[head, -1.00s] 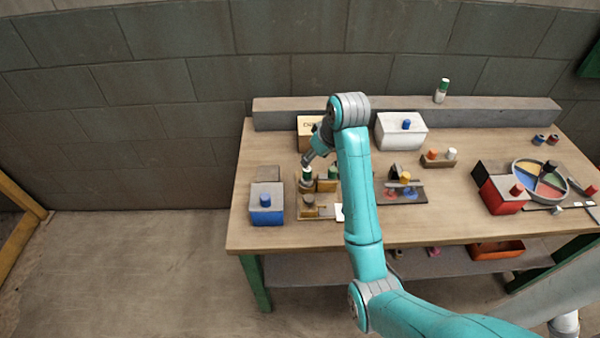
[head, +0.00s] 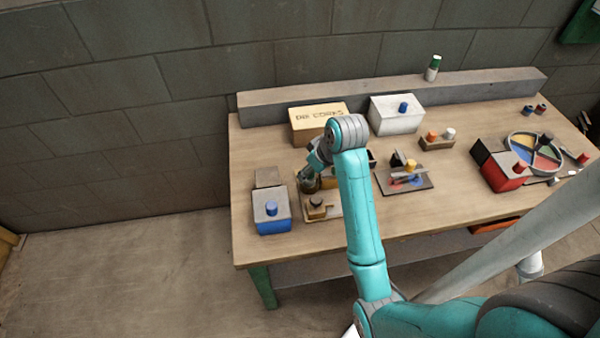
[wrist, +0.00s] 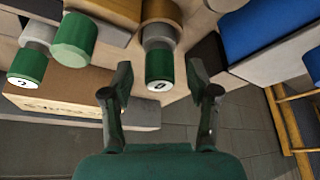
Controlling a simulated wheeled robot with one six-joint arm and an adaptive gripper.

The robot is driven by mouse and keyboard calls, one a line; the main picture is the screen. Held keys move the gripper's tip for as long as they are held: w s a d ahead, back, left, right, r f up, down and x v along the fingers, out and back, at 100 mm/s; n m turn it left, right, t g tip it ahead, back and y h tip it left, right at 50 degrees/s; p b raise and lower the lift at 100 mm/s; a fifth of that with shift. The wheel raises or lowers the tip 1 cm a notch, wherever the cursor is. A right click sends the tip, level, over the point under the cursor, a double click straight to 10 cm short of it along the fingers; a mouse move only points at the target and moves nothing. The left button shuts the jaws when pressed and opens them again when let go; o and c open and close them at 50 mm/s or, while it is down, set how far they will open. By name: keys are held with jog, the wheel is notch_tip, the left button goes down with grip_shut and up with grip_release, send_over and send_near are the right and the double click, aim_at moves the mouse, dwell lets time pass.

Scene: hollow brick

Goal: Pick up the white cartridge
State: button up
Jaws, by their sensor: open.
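A small white cylinder (head: 449,133), the likely white cartridge, stands beside an orange one in a brown holder (head: 437,144) right of centre in the head view. My gripper (head: 309,180) is well to its left, low over a fixture behind a brown block. In the wrist view my gripper (wrist: 160,78) is open. A green-and-white cylinder marked 0 (wrist: 159,66) appears between its fingers, not gripped. A similar one marked 2 (wrist: 27,67) and a plain green-ended one (wrist: 75,38) are to the left. Whether the fingers touch anything is unclear.
A blue box (head: 271,210) stands left of my gripper. A cardboard box (head: 316,122) and a white box (head: 397,116) stand behind. The table's front middle is clear.

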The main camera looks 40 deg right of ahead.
jog(key=shift+w+f, duration=0.25)
jog(key=shift+f, duration=0.3)
grip_shut()
jog(key=shift+r, duration=0.1)
